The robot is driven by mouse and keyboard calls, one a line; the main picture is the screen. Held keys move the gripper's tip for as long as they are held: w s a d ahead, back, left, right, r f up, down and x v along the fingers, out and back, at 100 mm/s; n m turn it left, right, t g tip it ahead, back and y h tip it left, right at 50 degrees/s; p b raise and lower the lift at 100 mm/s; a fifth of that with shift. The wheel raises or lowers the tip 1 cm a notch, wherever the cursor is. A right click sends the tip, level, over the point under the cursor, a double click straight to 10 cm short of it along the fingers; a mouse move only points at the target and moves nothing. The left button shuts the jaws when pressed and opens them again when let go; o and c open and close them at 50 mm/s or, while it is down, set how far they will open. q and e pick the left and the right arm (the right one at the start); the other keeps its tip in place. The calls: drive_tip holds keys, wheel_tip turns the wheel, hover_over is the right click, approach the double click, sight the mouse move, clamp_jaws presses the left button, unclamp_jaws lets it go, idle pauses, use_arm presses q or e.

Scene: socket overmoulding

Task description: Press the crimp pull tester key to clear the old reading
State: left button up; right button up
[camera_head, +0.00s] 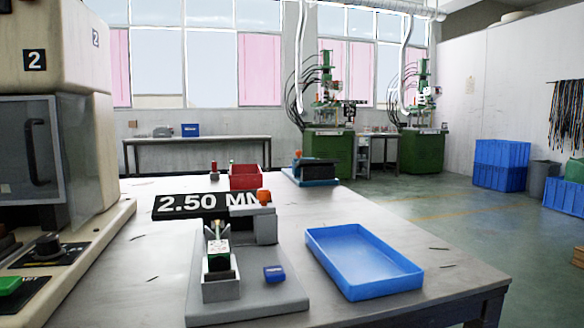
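What looks like the crimp pull tester, a grey bench device (255,297), stands on the table in the front middle. A small blue key (274,273) sits on the right of its flat base, with nothing touching it. An upright grey holder on its left carries a small white and green piece (218,249); any reading there is too small to make out. An orange knob (263,196) tops the block at its back. Neither of my grippers is in view.
An empty-looking blue tray (395,287) lies right of the tester. A large beige machine (60,48) marked 2 fills the left. Bare tabletop lies between machine and tester.

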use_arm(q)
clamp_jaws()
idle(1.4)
